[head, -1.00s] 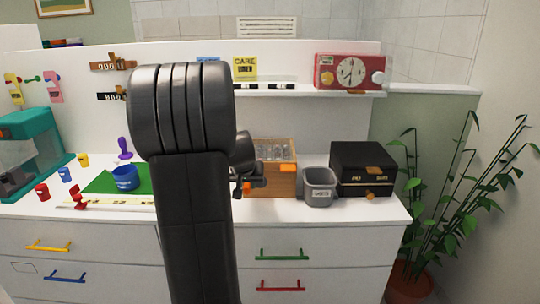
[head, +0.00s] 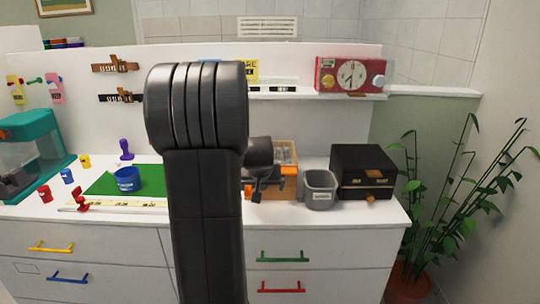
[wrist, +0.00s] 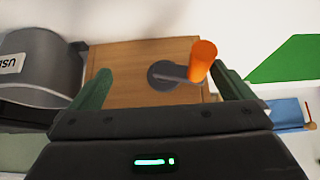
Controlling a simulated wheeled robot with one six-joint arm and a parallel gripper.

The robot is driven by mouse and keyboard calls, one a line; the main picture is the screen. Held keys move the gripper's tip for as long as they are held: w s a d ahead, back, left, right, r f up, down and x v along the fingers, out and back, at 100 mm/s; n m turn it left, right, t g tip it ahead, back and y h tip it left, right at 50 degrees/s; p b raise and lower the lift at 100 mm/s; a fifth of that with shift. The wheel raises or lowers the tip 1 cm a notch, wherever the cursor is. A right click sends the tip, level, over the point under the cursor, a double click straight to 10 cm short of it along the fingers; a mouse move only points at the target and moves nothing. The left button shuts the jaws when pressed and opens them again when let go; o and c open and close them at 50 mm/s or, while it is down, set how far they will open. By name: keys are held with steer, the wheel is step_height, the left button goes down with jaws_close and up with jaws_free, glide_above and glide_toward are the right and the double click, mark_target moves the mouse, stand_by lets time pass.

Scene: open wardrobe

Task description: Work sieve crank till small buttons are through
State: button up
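The sieve is a wooden box (head: 289,186) on the counter, with a clear-looking top and orange parts. It is partly hidden behind my arm in the head view. In the wrist view its wooden side (wrist: 130,65) faces me, with a dark round hub, a grey crank arm and an orange crank knob (wrist: 203,60). My gripper (wrist: 168,88) is open, its two green-looking fingers wide apart. The knob stands between them in the picture, nearer the right finger; I cannot tell whether it touches. The buttons cannot be made out.
A grey bin (head: 319,190) stands just right of the sieve, then a black box (head: 363,172). A blue cup (head: 128,179) sits on a green mat (head: 98,184) to the left. A shelf with a red clock (head: 350,74) is above.

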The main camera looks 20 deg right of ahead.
mark_target(251, 187)
steer(key=shift+f, duration=0.1)
steer(key=shift+w+a+b, duration=0.15)
steer(key=shift+a+b, duration=0.25)
steer(key=shift+a, duration=0.25)
steer(key=c, duration=0.4)
steer(key=shift+w+a+b, duration=0.2)
steer(key=shift+a+b, duration=0.05)
steer(key=shift+a, duration=0.35)
steer(key=shift+w+a+b, duration=0.15)
steer(key=shift+a+b, duration=0.05)
steer(key=shift+a, duration=0.4)
steer(key=c, duration=1)
steer(key=shift+w+a, duration=0.1)
steer(key=shift+a, duration=0.2)
steer(key=shift+c, duration=0.6)
steer(key=shift+d, duration=0.1)
steer(key=shift+o, duration=0.2)
steer(key=shift+d+r, duration=0.2)
steer(key=shift+d, duration=0.3)
steer(key=o, duration=0.8)
steer(key=shift+s+d+f+p, duration=0.15)
steer(key=shift+s+d+p, duration=0.25)
steer(key=shift+d, duration=0.4)
